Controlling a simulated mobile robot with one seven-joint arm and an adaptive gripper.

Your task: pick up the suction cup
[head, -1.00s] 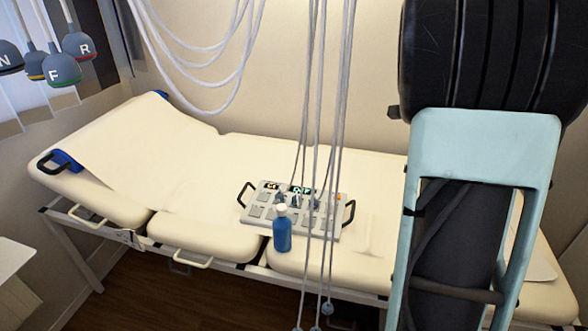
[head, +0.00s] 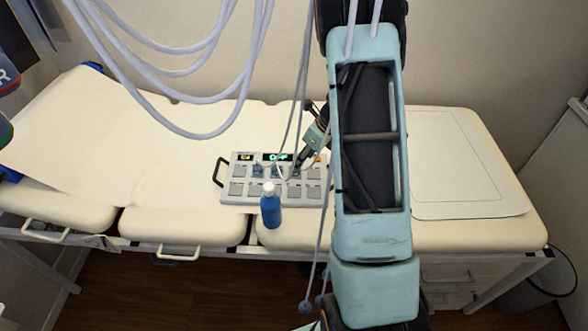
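My gripper (head: 302,160) is small and dark, low over the grey panel (head: 243,198) on the couch. Its tips are close to small dark-blue and grey pieces on the panel's top, which may be suction cups; one such piece (head: 258,169) sits left of the tips. I cannot tell whether the fingers touch or hold anything. Blue-grey bulbs (head: 305,307) hang on thin tubes below the couch's front edge. A large bulb marked R (head: 6,76) is cut off at the left edge. My arm hides the panel's right end.
A blue bottle (head: 270,207) with a white cap stands at the panel's front edge, close to my gripper. White tubes (head: 185,98) hang in loops at upper left, with more tubes beside my arm. The cream couch (head: 185,160) is clear left of the panel.

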